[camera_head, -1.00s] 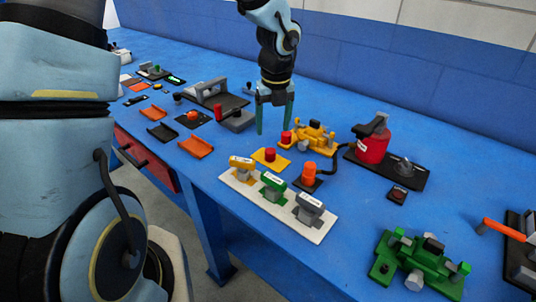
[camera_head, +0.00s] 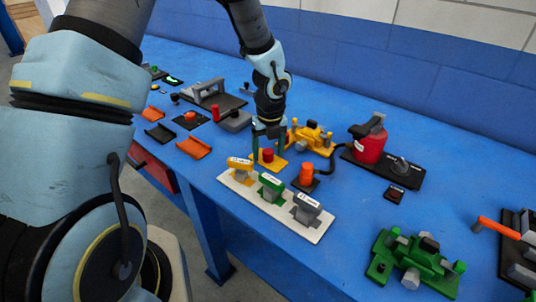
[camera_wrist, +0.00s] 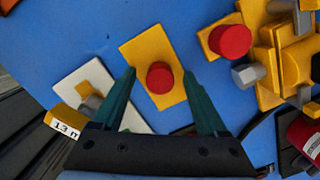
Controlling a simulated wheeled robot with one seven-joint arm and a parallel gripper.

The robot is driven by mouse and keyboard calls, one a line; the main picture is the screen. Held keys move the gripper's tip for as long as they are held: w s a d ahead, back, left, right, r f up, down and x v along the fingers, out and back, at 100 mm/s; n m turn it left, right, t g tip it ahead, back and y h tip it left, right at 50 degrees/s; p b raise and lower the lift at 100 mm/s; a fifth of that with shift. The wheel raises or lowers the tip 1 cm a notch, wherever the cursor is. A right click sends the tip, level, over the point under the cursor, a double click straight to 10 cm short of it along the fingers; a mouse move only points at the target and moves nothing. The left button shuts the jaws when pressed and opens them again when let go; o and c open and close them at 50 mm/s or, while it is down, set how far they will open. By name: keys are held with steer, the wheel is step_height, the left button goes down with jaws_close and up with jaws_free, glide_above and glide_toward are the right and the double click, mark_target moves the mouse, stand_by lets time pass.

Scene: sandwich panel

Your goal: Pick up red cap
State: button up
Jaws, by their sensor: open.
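The red cap (camera_head: 267,155) sits on a small yellow plate (camera_head: 274,166) on the blue bench. My gripper (camera_head: 268,150) is open and points down right at the cap. In the wrist view its two green fingers (camera_wrist: 164,72) stand to the left and right of the cap, apart from it. Nothing is held.
A yellow valve block (camera_head: 312,138) with another red cap (camera_wrist: 230,41) stands close behind. An orange knob (camera_head: 306,174) is at right. A white plate (camera_head: 313,232) with several labelled handles lies in front. A red canister (camera_head: 368,147) stands further right.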

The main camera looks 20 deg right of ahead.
jaws_close()
stand_by(0.4)
